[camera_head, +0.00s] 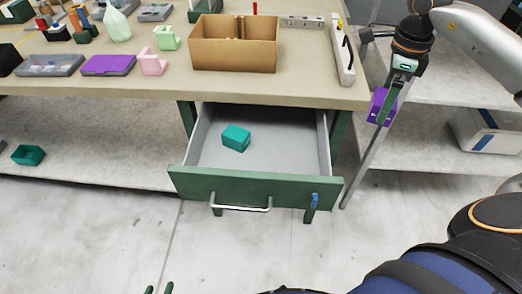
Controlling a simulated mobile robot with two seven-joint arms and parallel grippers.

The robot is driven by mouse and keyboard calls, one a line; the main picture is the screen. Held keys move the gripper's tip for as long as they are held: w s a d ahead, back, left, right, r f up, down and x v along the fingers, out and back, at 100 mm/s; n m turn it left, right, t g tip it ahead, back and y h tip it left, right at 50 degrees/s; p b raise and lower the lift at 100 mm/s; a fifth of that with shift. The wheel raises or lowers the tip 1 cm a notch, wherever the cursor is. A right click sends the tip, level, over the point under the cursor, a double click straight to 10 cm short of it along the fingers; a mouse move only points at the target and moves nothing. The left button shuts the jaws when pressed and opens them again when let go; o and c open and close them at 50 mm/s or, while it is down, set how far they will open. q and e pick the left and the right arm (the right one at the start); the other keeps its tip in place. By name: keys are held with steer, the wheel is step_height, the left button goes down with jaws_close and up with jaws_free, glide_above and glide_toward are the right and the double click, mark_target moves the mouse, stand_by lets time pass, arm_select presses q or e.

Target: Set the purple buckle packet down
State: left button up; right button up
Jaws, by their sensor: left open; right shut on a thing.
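The purple buckle packet (377,104) is a small purple block held in the air at the right, past the right end of the workbench. My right gripper (386,106) points down and is shut on it, with a green finger crossing its front. The packet is apart from the bench and the open drawer. My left gripper (159,289) shows only as two green fingertips at the bottom edge; they are apart, with nothing seen between them.
An open drawer (250,188) holds a teal box (236,138); most of its floor is bare. A cardboard box (235,43), purple case (108,65), pink holder (152,62) and white power strip (342,52) stand on the bench (290,88). Grey shelves (440,150) stand at the right.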

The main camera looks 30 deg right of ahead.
steer(key=w+a+f+n, duration=0.1)
steer(key=w+a+f, duration=0.2)
steer(key=a+f, duration=0.2)
steer(key=w+a+f+n+b, duration=0.1)
steer(key=w+a+f, duration=0.3)
steer(key=a+f, duration=0.1)
steer(key=w+a+f+n+b, duration=0.1)
steer(key=w+a+f, duration=0.3)
steer(key=a+f, duration=0.1)
steer(key=shift+w+a, duration=0.1)
steer(key=shift+w, duration=0.05)
steer(key=shift+w+a+f, duration=0.35)
steer(key=shift+a+f, duration=0.05)
steer(key=shift+f, duration=0.2)
step_height(320, 180, down, 3)
steer(key=shift+a+f, duration=0.1)
steer(key=shift+f, duration=0.05)
steer(key=shift+w, duration=0.1)
